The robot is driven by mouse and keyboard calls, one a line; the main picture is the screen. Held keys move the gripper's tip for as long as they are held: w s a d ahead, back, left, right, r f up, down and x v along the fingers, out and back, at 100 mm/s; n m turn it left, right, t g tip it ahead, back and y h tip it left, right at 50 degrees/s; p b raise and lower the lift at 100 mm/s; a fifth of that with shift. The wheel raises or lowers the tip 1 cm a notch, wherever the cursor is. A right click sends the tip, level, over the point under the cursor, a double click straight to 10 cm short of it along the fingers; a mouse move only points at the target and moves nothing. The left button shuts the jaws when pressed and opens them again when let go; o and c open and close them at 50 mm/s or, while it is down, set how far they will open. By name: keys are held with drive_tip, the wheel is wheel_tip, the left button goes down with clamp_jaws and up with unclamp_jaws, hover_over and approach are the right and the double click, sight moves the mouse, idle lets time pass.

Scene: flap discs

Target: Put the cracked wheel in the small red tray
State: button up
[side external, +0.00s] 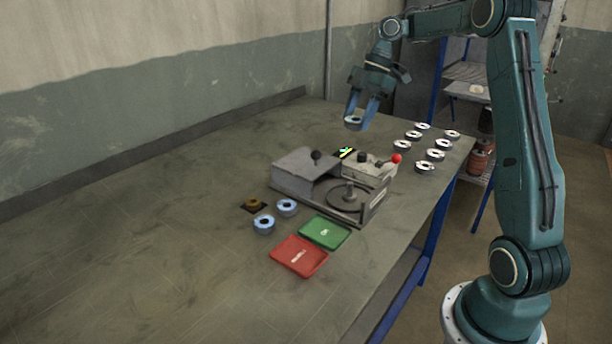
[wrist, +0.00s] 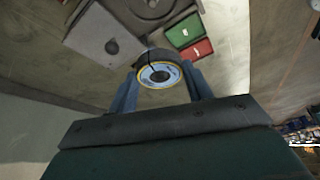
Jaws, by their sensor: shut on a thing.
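My gripper (side external: 361,110) is shut on a wheel (side external: 353,120) with a blue face and holds it in the air above the far part of the table. In the wrist view the held wheel (wrist: 160,75) shows a pale blue face, a yellowish rim and a dark hub; a thin dark line at its upper left looks like a crack. The small red tray (side external: 299,256) lies empty near the table's front, well away from my gripper. It also shows in the wrist view (wrist: 197,50).
A green tray (side external: 325,232) adjoins the red one. A grey machine (side external: 302,171) with a turntable and red knob stands between my gripper and the trays. Two blue-faced wheels (side external: 264,224) and a brown disc (side external: 254,203) lie left of the trays. Several white-topped wheels (side external: 402,146) stand at the right.

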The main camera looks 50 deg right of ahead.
drive_tip(key=shift+a, duration=0.1)
hover_over(296, 257)
drive_tip(key=d, duration=0.2)
drive_tip(key=f, duration=1.5)
drive_tip(key=shift+s+a+f, duration=0.1)
drive_tip(key=shift+a+f, duration=0.15)
drive_tip(key=shift+s+a+f, duration=0.15)
drive_tip(key=shift+s+f, duration=0.1)
drive_tip(key=shift+f, duration=0.1)
drive_tip(key=shift+f, duration=2.15)
drive_tip(key=shift+f, duration=0.7)
